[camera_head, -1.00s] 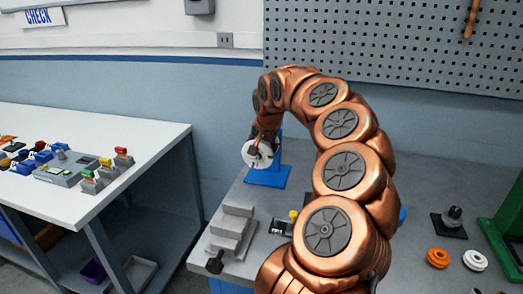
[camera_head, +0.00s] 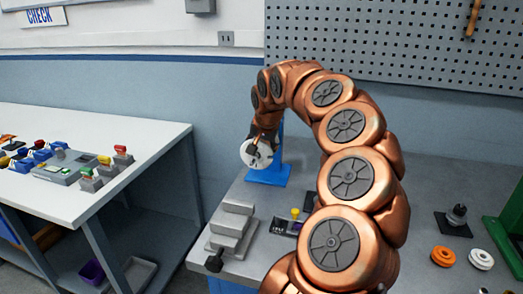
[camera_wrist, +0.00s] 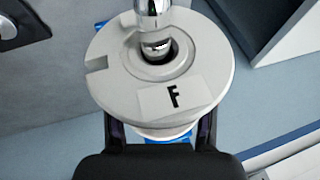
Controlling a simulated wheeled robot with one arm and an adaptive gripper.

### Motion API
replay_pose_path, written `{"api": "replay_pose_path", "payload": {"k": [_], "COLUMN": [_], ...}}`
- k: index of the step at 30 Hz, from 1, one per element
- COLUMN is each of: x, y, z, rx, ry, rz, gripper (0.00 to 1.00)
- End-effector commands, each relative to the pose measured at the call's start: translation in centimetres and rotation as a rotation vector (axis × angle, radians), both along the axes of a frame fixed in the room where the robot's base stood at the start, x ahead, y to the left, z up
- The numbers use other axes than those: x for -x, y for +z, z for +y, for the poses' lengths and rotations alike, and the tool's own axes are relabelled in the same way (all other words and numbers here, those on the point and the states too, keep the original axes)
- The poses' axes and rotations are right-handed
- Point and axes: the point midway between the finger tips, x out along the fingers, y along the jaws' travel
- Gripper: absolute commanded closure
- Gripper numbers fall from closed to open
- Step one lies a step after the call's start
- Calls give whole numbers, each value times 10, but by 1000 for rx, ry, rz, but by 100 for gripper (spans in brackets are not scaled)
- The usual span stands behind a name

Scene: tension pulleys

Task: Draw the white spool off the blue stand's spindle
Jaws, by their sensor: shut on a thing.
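The white spool (camera_head: 252,158) is beside the upright of the blue stand (camera_head: 268,176) at the back left of the grey bench. My gripper (camera_head: 262,146) is shut on the spool. In the wrist view the spool (camera_wrist: 205,70) is a pale disc with a notch and a label "F". My two dark fingers (camera_wrist: 160,128) hold it from below in that picture. The shiny metal spindle (camera_wrist: 153,16) shows at the spool's centre hole. I cannot tell how far the spindle reaches through it. A bit of blue stand shows behind the spool.
A grey stepped block (camera_head: 232,222) stands at the bench's front left, with a small dark device (camera_head: 283,226) beside it. An orange ring (camera_head: 444,257), a white ring (camera_head: 481,259) and a dark spindle base (camera_head: 455,222) lie at the right. A pegboard backs the bench.

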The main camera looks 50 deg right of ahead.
Motion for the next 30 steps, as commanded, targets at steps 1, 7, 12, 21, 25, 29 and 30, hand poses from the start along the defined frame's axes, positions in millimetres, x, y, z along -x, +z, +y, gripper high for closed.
{"api": "replay_pose_path", "payload": {"k": [1,7,12,21,25,29,30], "x": [1,4,6,9,8,9,8], "y": [-1,-2,-2,0,0,0,0], "z": [1,7,12,16,16,15,15], "rx": [1,0,0,0,0,0,0], "ry": [0,-1,-1,-1,-1,-1,-1], "rz": [-2,-1,0,1,1,0,1], "gripper": [99,99,99,99,99,99,99]}}
